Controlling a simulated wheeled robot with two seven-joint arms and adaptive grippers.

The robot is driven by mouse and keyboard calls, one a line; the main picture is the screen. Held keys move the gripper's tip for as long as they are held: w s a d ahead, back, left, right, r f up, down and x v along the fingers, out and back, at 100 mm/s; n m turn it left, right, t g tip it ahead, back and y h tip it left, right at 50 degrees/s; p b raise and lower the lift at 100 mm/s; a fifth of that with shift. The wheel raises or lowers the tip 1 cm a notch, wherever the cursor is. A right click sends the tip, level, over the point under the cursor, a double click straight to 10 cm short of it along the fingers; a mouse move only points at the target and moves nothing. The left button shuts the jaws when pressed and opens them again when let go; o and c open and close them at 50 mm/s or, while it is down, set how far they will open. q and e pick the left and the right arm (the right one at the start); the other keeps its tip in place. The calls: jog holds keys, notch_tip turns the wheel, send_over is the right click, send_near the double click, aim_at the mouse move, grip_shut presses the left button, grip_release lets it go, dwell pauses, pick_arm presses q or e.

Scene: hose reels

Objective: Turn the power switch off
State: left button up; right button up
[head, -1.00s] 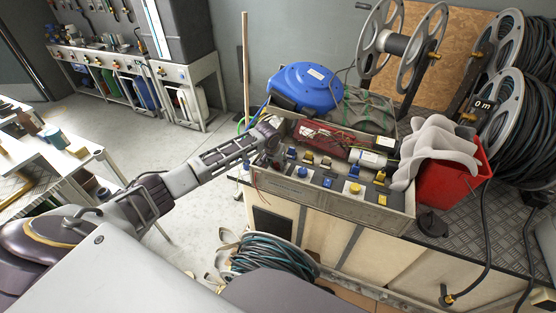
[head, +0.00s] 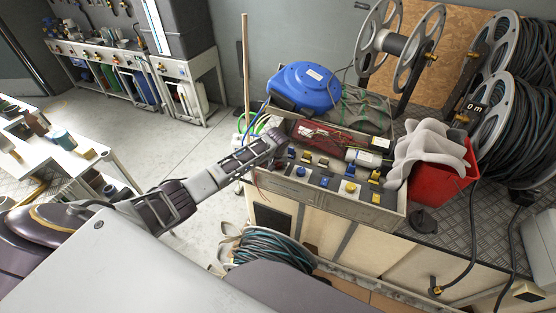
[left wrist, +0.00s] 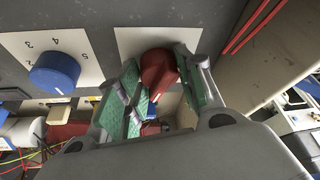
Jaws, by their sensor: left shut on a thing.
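The control box (head: 372,212) stands on the bench, with knobs and switches on its grey panel. The left wrist view shows a dark red knob (left wrist: 157,70) on a white plate, taken here as the power switch. My left gripper (head: 279,144) is at the left end of the box. In the left wrist view its two green-padded fingers (left wrist: 160,82) are shut on the red knob, one on each side. In the head view the gripper hides this knob. Its setting cannot be read. My right gripper is not in view.
A blue numbered dial (left wrist: 54,73) sits beside the red knob. A blue hose reel (head: 305,87) is behind the box. A red bin (head: 440,182) with a grey cloth (head: 430,150) stands at its right. A coiled hose (head: 270,250) lies below the bench front.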

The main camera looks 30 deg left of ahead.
pick_arm(q)
jog(key=shift+r+n+p, duration=0.1)
jog(key=shift+n+p, duration=0.6)
jog(key=shift+n, duration=0.1)
jog(key=shift+d+n+y+p, duration=0.1)
jog(key=shift+n+y+p, duration=0.3)
jog(key=shift+n, duration=0.2)
jog(key=shift+o, duration=0.2)
jog(key=shift+w+n+g+y+p, duration=0.1)
jog(key=shift+n+g+y+p, duration=0.35)
jog(key=shift+n, duration=0.55)
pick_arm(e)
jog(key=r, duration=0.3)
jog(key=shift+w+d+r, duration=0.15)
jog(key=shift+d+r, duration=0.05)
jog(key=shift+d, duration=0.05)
pick_arm(q)
jog(key=o, duration=1)
jog(key=shift+c, duration=0.2)
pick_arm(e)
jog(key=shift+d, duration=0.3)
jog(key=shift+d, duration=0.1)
